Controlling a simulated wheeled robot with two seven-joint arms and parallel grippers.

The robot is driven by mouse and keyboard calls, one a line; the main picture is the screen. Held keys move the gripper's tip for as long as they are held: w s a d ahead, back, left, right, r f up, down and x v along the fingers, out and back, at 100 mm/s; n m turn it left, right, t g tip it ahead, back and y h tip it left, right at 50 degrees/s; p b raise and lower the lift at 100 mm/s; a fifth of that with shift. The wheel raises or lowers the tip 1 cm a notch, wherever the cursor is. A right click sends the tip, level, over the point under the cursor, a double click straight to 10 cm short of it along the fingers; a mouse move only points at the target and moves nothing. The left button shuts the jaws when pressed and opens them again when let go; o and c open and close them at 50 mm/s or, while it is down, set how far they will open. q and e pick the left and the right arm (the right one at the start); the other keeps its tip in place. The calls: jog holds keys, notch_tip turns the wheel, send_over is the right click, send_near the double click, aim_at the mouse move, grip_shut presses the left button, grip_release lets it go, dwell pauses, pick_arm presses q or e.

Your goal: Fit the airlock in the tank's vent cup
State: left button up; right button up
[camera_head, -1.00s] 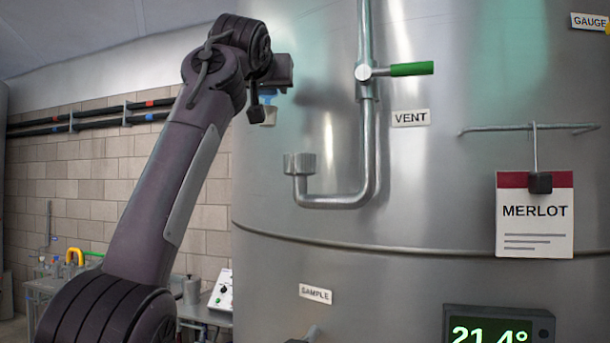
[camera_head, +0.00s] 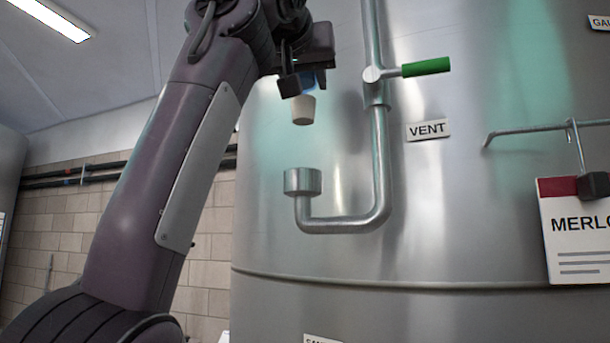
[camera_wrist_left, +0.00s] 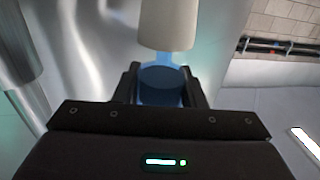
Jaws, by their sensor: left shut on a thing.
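My left gripper (camera_head: 303,82) is shut on the airlock (camera_head: 303,109), which has a blue body between the fingers and a pale tapered stopper pointing down. The airlock also shows in the left wrist view (camera_wrist_left: 168,25), with its blue part (camera_wrist_left: 161,82) between the dark fingers (camera_wrist_left: 160,88). The vent cup (camera_head: 303,181) is a grey metal cup, open upward, on the end of a bent pipe on the tank. The stopper hangs above the cup, clear of it, roughly in line with it in the head view. The cup's inside is hidden. My right gripper is not in view.
The steel tank (camera_head: 440,230) fills the right side. The vent pipe (camera_head: 381,160) rises right of the cup, with a green-handled valve (camera_head: 426,67) and a VENT label (camera_head: 428,130). A MERLOT card (camera_head: 580,240) hangs from a rail at the right.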

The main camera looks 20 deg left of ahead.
aim_at(305, 122)
pick_arm(q)
jog(key=f, duration=0.2)
jog(key=f+b, duration=0.1)
jog(key=f, duration=0.1)
jog(key=f+b, duration=0.1)
jog(key=f, duration=0.1)
jog(key=shift+w+f, duration=0.25)
jog(key=shift+w, duration=0.15)
jog(key=shift+s+f, duration=0.2)
jog(key=shift+f, duration=0.25)
notch_tip(305, 122, down, 4)
jog(key=shift+r+b, duration=0.25)
jog(key=shift+b, duration=0.6)
jog(key=shift+s+r, duration=0.1)
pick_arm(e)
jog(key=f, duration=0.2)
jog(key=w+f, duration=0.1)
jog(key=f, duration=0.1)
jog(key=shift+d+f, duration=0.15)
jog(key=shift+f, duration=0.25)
pick_arm(q)
jog(key=o, duration=1)
